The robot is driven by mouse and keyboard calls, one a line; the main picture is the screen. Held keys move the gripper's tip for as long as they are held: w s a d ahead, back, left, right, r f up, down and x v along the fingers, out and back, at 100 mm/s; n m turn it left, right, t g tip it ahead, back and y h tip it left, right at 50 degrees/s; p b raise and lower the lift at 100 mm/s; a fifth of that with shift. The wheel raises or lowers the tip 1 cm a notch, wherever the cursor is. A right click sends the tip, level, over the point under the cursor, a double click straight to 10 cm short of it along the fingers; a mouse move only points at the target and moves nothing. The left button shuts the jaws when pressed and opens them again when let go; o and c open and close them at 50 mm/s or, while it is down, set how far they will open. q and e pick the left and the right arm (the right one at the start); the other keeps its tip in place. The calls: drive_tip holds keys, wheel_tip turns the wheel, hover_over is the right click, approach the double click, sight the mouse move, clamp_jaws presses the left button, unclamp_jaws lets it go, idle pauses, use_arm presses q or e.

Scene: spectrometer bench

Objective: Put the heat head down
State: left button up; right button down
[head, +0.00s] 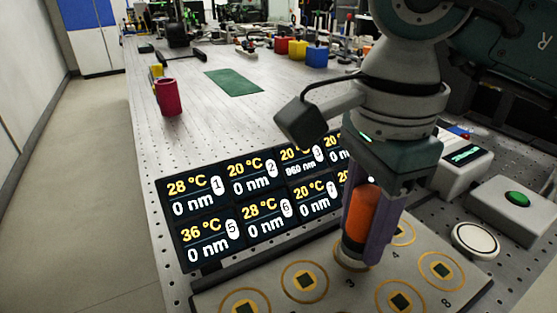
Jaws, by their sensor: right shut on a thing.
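My right gripper (372,250) points down over the plate with gold rings (335,298). It is shut on the heat head (362,212), an orange cylinder with a dark and pale lower end, held upright between purple fingers. The lower end is at the ring behind the mark 3; I cannot tell whether it touches the plate. The fingers hide part of the heat head. My left gripper is not in view.
A display panel (238,226) with temperature and nm readings stands behind the plate. A green-button box (516,203) and a round white disc (474,240) are at the right. A red mug (168,97) and a green mat (234,82) are farther back, with clear bench between.

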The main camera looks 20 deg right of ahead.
drive_tip(key=c, duration=0.9)
unclamp_jaws()
drive_tip(key=shift+f, duration=0.15)
drive_tip(key=o, duration=0.5)
drive_tip(key=shift+r, duration=0.35)
wheel_tip(320, 180, up, 11)
drive_tip(key=shift+w+r+p, duration=0.1)
drive_tip(key=shift+p, duration=0.55)
drive_tip(key=shift+r, duration=0.3)
